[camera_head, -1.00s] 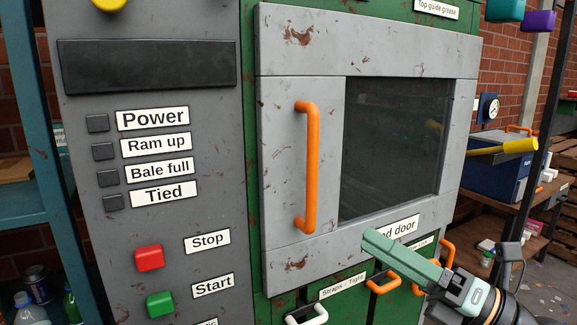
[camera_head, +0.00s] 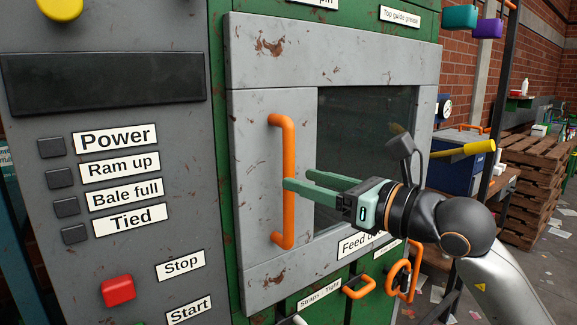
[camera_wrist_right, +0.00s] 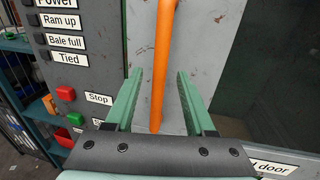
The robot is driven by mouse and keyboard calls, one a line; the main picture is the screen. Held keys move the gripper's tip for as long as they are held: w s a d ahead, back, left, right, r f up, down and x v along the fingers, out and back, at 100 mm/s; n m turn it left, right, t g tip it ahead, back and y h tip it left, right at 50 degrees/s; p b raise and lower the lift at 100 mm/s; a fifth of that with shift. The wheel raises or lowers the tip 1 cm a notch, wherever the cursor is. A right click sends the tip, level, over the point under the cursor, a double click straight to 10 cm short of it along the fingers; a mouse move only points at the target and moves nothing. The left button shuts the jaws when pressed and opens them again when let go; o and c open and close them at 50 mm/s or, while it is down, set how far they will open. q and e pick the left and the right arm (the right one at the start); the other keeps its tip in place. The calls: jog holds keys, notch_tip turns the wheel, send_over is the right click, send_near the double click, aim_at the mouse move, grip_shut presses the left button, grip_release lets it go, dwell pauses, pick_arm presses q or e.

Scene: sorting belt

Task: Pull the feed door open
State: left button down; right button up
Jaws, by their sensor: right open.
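The grey feed door (camera_head: 266,205) is closed in the green machine front, with a dark window (camera_head: 350,130) and a vertical orange handle (camera_head: 277,215) on its left side. My right gripper (camera_head: 300,180) is open in front of the handle, its green fingertips at the handle's middle height. In the right wrist view the handle (camera_wrist_right: 160,75) runs upright between the two open fingers (camera_wrist_right: 155,90), with a gap on each side. Whether a fingertip touches the handle I cannot tell. My left gripper is not in view.
Left of the door is a grey control panel with a red Stop button (camera_head: 118,291) and a dark display (camera_head: 105,77). Below the door are smaller orange handles (camera_head: 359,287). A yellow lever (camera_head: 465,150) sticks out at right. Pallets (camera_head: 535,175) stand behind.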

aim_at(293, 176)
jog(key=shift+p+x, duration=0.5)
jog(key=shift+x, duration=1.8)
jog(key=shift+d, duration=0.1)
grip_shut()
